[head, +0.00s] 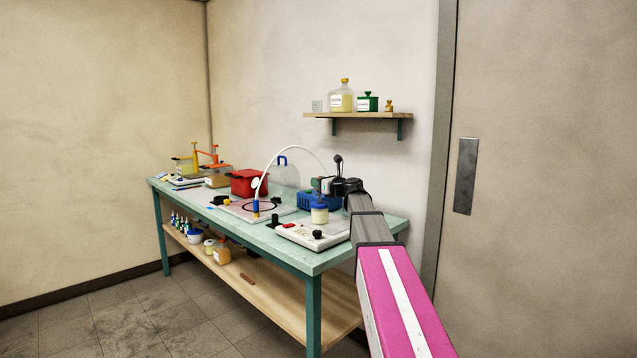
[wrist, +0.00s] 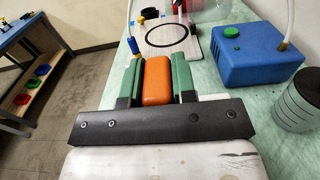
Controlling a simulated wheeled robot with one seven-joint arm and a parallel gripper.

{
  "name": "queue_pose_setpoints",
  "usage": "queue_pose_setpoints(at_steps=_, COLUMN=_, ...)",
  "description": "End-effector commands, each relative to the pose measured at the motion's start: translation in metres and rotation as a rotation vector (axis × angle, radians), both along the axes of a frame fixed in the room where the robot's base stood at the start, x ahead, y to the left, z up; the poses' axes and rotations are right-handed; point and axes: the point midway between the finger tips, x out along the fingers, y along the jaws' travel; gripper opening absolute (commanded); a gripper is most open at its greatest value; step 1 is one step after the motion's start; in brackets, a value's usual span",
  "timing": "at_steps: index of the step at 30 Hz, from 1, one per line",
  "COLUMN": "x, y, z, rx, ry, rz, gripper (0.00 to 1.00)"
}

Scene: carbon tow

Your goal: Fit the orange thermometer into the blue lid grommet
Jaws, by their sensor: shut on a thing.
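My gripper (wrist: 158,64) is shut on the orange thermometer (wrist: 157,82), whose orange block sits between the green fingers in the wrist view. Its lower end is out of sight. The lid's grommet is too small to make out. The jar is not visible in the wrist view, and I cannot tell whether the thermometer touches the lid.
A blue box (wrist: 245,55) with a green knob stands right of the gripper, with a grey cylinder (wrist: 298,103) nearer. A white instrument (head: 311,235) lies at the bench front. A white hose arches to a plate with a black ring (head: 260,206).

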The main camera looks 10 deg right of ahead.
Motion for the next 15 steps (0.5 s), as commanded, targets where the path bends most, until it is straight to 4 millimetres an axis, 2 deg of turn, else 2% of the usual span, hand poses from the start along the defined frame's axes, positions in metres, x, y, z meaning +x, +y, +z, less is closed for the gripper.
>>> queue_pose_setpoints(at_steps=11, x=-0.0002, y=0.0000, z=-0.0078, rx=0.000, ry=0.000, rz=0.000, gripper=0.02)
queue_pose_setpoints(at_steps=12, x=-0.0002, y=0.0000, z=-0.0081, rx=0.000, ry=0.000, rz=0.000, gripper=0.28)
queue_pose_setpoints(at_steps=15, x=-0.0001, y=0.0000, z=-0.0079, rx=0.000, ry=0.000, rz=0.000, gripper=0.55)
